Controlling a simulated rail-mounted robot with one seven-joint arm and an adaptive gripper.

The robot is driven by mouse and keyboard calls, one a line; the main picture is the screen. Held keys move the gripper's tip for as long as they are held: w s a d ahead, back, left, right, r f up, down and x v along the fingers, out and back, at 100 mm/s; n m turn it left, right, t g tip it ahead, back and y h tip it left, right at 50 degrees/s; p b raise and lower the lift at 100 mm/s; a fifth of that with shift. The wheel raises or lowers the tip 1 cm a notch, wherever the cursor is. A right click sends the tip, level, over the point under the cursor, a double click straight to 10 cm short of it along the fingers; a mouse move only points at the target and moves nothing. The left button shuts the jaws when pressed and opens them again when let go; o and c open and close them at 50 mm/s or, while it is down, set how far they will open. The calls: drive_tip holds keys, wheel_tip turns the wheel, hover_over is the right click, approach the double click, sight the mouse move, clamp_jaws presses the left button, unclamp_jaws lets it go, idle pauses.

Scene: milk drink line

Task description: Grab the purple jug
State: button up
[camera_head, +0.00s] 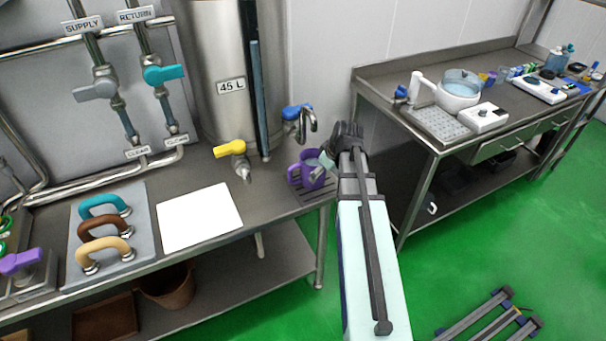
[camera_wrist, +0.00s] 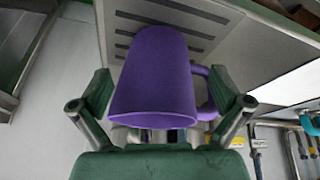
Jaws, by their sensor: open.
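The purple jug (camera_head: 309,171) stands on the slatted drain area at the right end of the left counter, beneath a curved tap (camera_head: 307,120). It also fills the middle of the wrist view (camera_wrist: 155,75), with its handle on the right side. My gripper (camera_head: 325,163) is at the jug's right side in the head view, its fingers partly hidden by my arm. In the wrist view, my gripper (camera_wrist: 165,100) is open, with one finger on each side of the jug. A gap shows on the left; the right finger is close to the handle, and contact there is unclear.
A yellow-handled tap (camera_head: 233,150) and a steel tank (camera_head: 215,75) stand behind and left of the jug. A white sheet (camera_head: 198,217) and a board with coloured handles (camera_head: 107,235) lie farther left. A second counter (camera_head: 430,75) stands right, across a floor gap.

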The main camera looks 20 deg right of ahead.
sight(314, 163)
drive_tip(key=shift+w, duration=0.6)
drive_tip(key=w, duration=0.2)
drive_tip(key=w+a, duration=0.1)
drive_tip(key=shift+w, duration=0.35)
drive_tip(key=shift+w+a+f, duration=0.1)
drive_tip(key=shift+w+f, duration=0.05)
drive_tip(key=shift+f, duration=0.45)
drive_tip(key=shift+r, duration=0.1)
drive_tip(key=c, duration=1.4)
